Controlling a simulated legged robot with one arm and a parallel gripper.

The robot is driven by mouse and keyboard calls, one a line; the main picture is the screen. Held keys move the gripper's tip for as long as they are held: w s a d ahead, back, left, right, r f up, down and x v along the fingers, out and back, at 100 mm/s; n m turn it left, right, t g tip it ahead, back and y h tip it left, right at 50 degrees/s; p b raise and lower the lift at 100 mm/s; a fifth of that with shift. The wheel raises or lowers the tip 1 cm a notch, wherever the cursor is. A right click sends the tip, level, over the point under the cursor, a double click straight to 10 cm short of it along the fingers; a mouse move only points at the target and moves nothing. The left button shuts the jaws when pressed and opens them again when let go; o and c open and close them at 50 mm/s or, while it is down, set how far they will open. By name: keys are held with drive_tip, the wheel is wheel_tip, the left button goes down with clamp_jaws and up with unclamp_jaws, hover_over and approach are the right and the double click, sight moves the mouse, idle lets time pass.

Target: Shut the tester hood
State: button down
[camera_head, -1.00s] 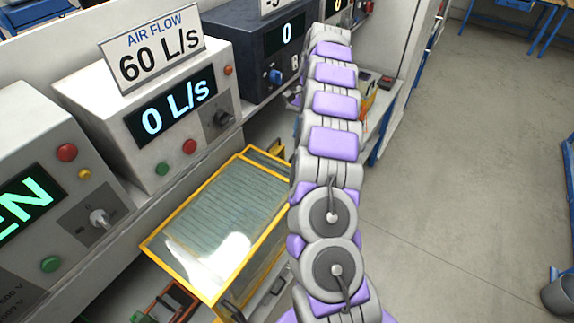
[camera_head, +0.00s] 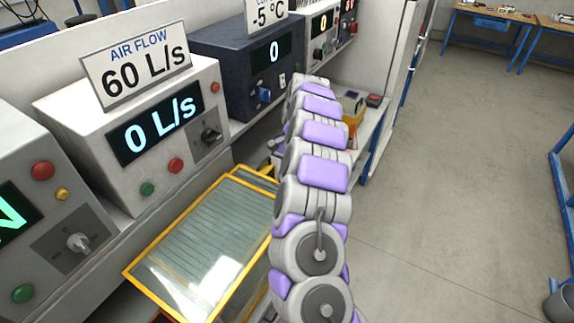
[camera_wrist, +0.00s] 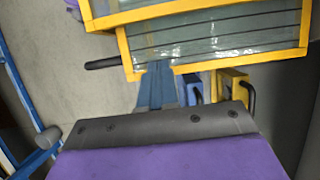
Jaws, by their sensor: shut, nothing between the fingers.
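The tester hood (camera_head: 200,245) is a clear panel in a yellow frame at the lower centre of the head view, beside my arm. Its near end runs towards the bottom edge and my arm covers its right side. In the wrist view, the yellow-framed glass (camera_wrist: 225,42) fills the top, with a black rod-like handle (camera_wrist: 102,63) sticking out at left. My gripper (camera_wrist: 158,68) is shut and empty, its blue-grey fingers overlapping the lower yellow frame bar; I cannot tell whether they touch it. In the head view my arm hides the gripper. How far the hood is open is unclear.
An air flow box (camera_head: 140,130) reading 0 L/s stands left of the hood, under a 60 L/s sign (camera_head: 135,70). A dark box (camera_head: 240,65) stands behind. Blue and yellow parts (camera_wrist: 230,85) sit near my fingers. Open floor (camera_head: 450,200) lies to the right.

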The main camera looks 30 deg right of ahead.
sight(204, 281)
drive_tip(key=shift+s+a+f, duration=0.25)
drive_tip(key=shift+a+f, duration=0.1)
drive_tip(key=shift+a, duration=0.1)
drive_tip(key=shift+s+a+r+b, duration=0.1)
drive_tip(key=shift+s+a, duration=0.15)
drive_tip(key=shift+a, duration=0.25)
drive_tip(key=shift+s+a+f+b, duration=0.15)
drive_tip(key=shift+s+a, duration=0.1)
drive_tip(key=shift+a, duration=0.2)
drive_tip(key=shift+s+a+r+b, duration=0.15)
drive_tip(key=shift+s+a, duration=0.1)
drive_tip(key=shift+a, duration=0.25)
drive_tip(key=shift+s+a, duration=0.1)
drive_tip(key=shift+a, duration=0.05)
drive_tip(key=shift+s+a, duration=0.1)
drive_tip(key=shift+a, duration=0.1)
drive_tip(key=s+a+p, duration=0.2)
drive_tip(key=s+a, duration=0.3)
drive_tip(key=a, duration=0.4)
drive_tip(key=s+a+p, duration=0.3)
drive_tip(key=s+a, duration=0.1)
drive_tip(key=a, duration=0.6)
drive_tip(key=s+a+p, duration=0.3)
drive_tip(key=s+a, duration=0.2)
drive_tip(key=a, duration=0.4)
drive_tip(key=shift+s+a, duration=0.2)
drive_tip(key=shift+s, duration=0.15)
drive_tip(key=shift+d, duration=0.1)
drive_tip(key=shift+w, duration=0.15)
